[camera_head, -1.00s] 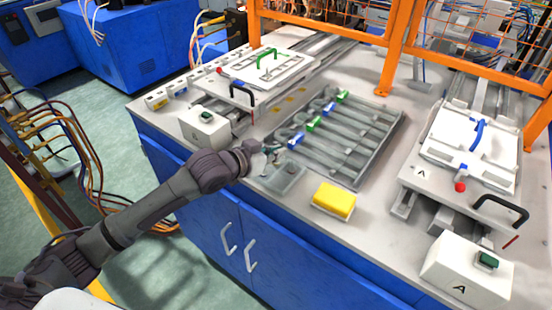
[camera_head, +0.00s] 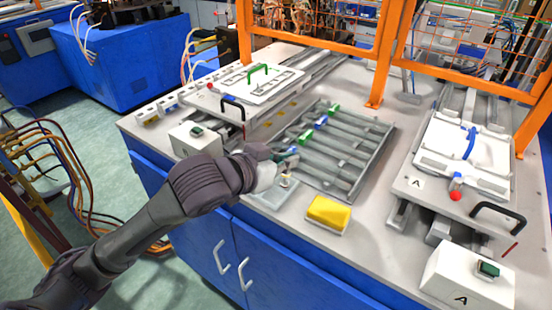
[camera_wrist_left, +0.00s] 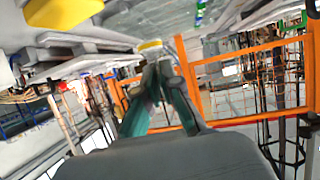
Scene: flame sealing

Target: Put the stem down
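My left gripper (camera_head: 285,163) is over the near left corner of the slotted grey rack (camera_head: 372,160), close to a small grey plate (camera_head: 265,195). A small pale and brass-coloured piece (camera_head: 284,181) shows just below the fingers, above or on the plate. I cannot tell whether it is the stem or whether it is held. In the left wrist view the green-sided fingers (camera_wrist_left: 157,75) converge with their tips close together; no stem can be made out between them. Green (camera_head: 333,110) and blue (camera_head: 320,122) pieces sit along the rack. My right gripper is out of view.
A yellow block (camera_head: 328,214) lies right of the plate. White fixtures with handles stand at the left (camera_head: 262,84) and right (camera_head: 460,150), with white button boxes (camera_head: 466,275) in front. An orange guard frame (camera_head: 385,55) crosses the back. Bench room is free right of the yellow block.

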